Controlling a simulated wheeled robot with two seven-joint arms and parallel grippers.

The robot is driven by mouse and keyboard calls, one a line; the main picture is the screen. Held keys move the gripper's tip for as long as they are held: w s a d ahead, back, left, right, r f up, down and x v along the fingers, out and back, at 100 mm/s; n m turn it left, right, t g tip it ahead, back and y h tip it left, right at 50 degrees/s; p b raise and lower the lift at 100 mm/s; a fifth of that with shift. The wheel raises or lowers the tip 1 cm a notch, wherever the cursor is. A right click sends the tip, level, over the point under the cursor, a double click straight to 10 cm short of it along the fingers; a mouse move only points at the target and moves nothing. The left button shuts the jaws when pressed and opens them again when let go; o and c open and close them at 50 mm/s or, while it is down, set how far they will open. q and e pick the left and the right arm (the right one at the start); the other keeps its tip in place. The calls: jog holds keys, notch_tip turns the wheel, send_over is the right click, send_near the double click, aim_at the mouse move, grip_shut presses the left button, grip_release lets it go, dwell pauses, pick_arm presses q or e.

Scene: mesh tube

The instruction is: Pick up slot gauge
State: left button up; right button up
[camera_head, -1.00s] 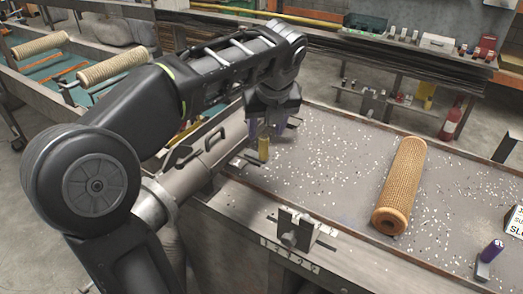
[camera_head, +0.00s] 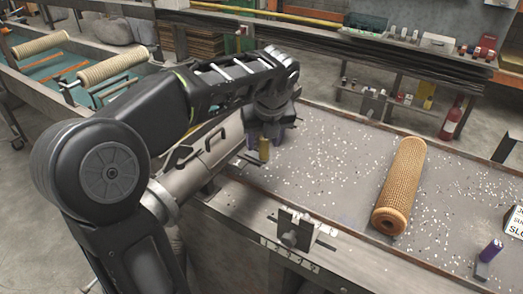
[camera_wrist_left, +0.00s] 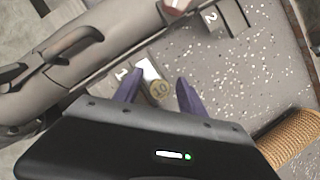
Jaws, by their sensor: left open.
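My right gripper is not in view.
A tan mesh tube (camera_head: 402,185) lies on the speckled tray (camera_head: 330,165). A purple-topped piece (camera_head: 490,252) and a sign (camera_head: 515,221) are at the right. A grey pipe with handles (camera_wrist_left: 75,55) lies close left of the gripper. A metal bracket (camera_head: 294,228) stands on the front edge.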

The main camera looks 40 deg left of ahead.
pick_arm(q)
jog(key=shift+c, duration=0.5)
grip_shut()
